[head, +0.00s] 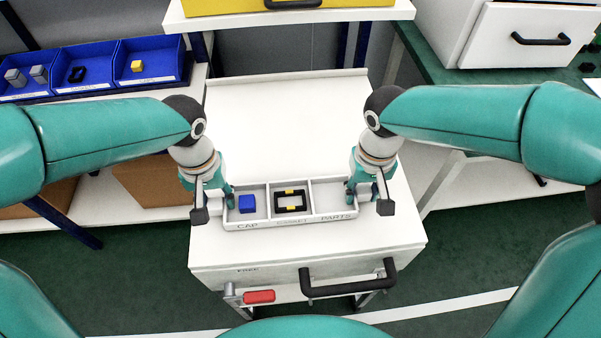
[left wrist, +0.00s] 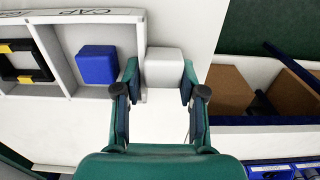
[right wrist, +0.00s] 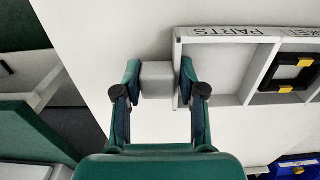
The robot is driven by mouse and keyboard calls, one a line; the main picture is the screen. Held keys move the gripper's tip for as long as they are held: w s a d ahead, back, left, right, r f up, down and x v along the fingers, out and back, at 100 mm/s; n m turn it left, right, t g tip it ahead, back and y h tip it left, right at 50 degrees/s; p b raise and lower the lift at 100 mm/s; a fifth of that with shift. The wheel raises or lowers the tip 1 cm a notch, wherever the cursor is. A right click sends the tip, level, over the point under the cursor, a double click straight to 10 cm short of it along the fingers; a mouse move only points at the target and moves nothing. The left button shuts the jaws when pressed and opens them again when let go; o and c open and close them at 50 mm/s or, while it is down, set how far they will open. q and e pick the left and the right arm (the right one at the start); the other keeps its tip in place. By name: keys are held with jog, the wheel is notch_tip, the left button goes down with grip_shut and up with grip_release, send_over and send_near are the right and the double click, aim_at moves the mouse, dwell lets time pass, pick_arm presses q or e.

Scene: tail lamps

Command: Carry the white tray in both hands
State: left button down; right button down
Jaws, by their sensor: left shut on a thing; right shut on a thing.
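The white tray (head: 271,220) is on or just above the white cart top; I cannot tell which. It has three compartments with labels on the near wall. A blue block (head: 247,204) lies in the left one, marked CAP. A black frame with yellow pieces (head: 290,201) lies in the middle one. The right one, marked PARTS, looks empty. My left gripper (head: 229,196) is shut on the tray's left end block (left wrist: 165,70). My right gripper (head: 352,191) is shut on its right end block (right wrist: 157,82).
The white cart top (head: 285,115) is clear behind the tray. A black handle (head: 348,282) and a red piece (head: 259,296) are at the cart's near side. Blue bins (head: 148,75) stand at the left. A white cabinet (head: 520,40) stands at the back right.

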pick_arm(q)
jog(key=shift+f+b, duration=0.3)
jog(key=shift+f, duration=0.25)
pick_arm(e)
jog(key=shift+f, duration=0.5)
pick_arm(q)
jog(key=c, duration=0.7)
grip_release()
jog(key=shift+r, duration=0.2)
pick_arm(e)
jog(key=c, duration=0.7)
grip_release()
jog(key=shift+r, duration=0.15)
jog(key=shift+r, duration=0.35)
notch_tip(320, 180, up, 10)
jog(key=shift+f, duration=0.1)
pick_arm(q)
jog(key=shift+r, duration=5.9)
pick_arm(e)
jog(key=shift+r, duration=0.75)
